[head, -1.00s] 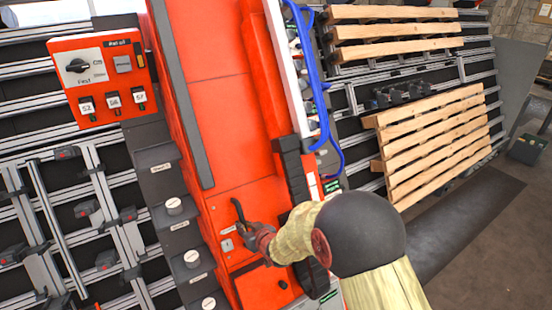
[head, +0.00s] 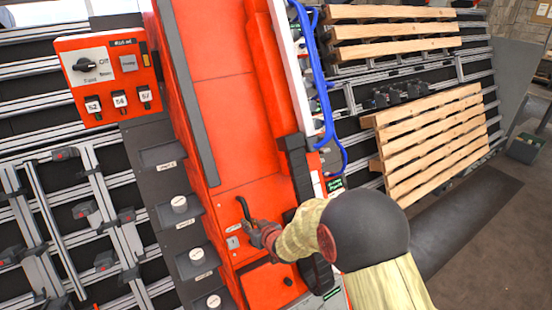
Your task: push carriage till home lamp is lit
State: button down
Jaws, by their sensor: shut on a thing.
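The carriage (head: 240,110) is a tall orange-red column, leaning in the head view. A black handle (head: 243,208) stands out from its lower front. My gripper (head: 258,234) is shut on this handle, and its fingers hide the handle's lower part. A dark strip with several round whitish caps (head: 180,204) runs down the carriage's left side. Their labels are too small to read. I cannot tell which fitting is the home lamp, or whether it is lit.
An orange control box (head: 108,75) with a black knob sits at upper left. Blue hoses (head: 320,80) hang along the carriage's right side. Wooden pallets (head: 430,140) lie on rails at right. Aluminium rails with dark blocks (head: 85,210) fill the left. Open floor shows at lower right.

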jog(key=shift+w+d, duration=0.2)
jog(key=shift+s+a, duration=0.15)
jog(key=shift+a, duration=0.05)
dwell(0.4)
jog(key=shift+d, duration=0.25)
dwell(0.5)
jog(key=c, duration=1.9)
grip_release()
jog(key=shift+w+d, duration=0.15)
jog(key=shift+w, duration=0.1)
jog(key=o, duration=0.6)
jog(key=shift+s, duration=0.1)
jog(key=shift+o, duration=0.2)
jog(key=shift+s, duration=0.1)
jog(key=p+v, duration=0.2)
jog(key=v, duration=0.7)
jog(key=shift+s+r, duration=0.25)
jog(key=shift+s, duration=0.05)
